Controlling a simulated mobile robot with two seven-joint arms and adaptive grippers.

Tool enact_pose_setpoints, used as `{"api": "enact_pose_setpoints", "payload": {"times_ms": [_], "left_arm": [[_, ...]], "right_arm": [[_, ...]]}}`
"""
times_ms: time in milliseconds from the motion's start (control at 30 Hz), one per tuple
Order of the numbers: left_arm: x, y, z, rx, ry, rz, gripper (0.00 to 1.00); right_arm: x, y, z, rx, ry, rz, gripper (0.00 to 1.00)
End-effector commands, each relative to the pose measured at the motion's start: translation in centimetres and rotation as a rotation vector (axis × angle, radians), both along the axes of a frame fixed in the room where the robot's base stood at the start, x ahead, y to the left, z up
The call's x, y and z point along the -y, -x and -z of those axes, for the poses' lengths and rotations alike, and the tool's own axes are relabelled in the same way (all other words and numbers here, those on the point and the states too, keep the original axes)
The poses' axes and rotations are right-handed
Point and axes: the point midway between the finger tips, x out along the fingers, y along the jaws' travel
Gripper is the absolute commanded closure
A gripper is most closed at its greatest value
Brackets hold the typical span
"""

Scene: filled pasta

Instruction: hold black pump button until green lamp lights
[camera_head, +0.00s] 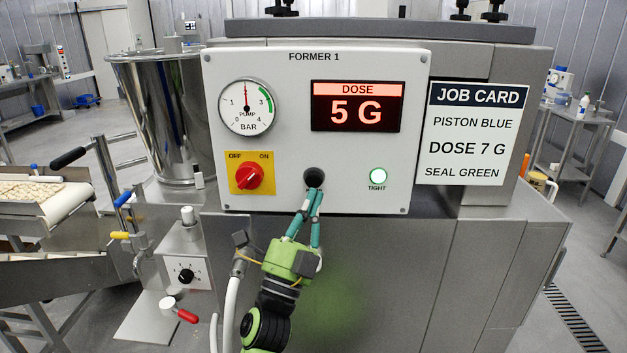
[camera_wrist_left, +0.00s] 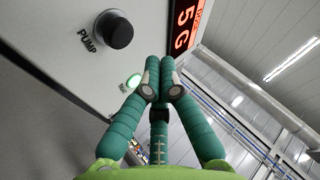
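The black pump button (camera_head: 314,177) sits low on the white panel of FORMER 1. It shows in the wrist view as a black knob (camera_wrist_left: 114,29) marked PUMP, standing out from the panel. My left gripper (camera_head: 313,190) is just below the button in the head view, fingers together and empty. In the wrist view my fingertips (camera_wrist_left: 161,80) appear apart from the button. My right gripper is in neither view.
The pump gauge (camera_head: 246,107) needle points straight up. A red OFF/ON knob (camera_head: 249,178) is left of the button. The dose display (camera_head: 356,106) reads 5 G; the job card (camera_head: 473,134) says dose 7 G. A steel hopper (camera_head: 157,120) stands at left.

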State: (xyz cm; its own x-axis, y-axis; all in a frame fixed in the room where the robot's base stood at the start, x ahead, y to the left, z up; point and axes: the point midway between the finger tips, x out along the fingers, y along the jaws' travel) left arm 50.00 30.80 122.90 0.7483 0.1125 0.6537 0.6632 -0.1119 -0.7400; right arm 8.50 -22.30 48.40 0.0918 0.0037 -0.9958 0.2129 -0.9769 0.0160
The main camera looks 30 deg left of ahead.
Motion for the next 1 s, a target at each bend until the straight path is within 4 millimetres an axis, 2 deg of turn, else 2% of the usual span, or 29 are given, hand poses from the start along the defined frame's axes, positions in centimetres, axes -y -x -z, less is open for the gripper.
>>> {"api": "enact_pose_setpoints", "payload": {"times_ms": [267,833,933,1000], "left_arm": [[1.1,1.8,0.0,-0.001,-0.001,0.000,1.00],[1.2,1.8,0.2,-0.004,0.002,0.003,1.00],[1.3,0.8,1.9,-0.042,0.035,0.025,1.00],[1.5,-0.5,4.6,-0.102,0.088,0.062,1.00]], "right_arm": [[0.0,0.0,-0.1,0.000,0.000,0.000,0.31],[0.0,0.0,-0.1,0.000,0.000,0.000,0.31],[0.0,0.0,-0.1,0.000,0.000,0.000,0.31],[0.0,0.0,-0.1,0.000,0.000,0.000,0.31]]}}
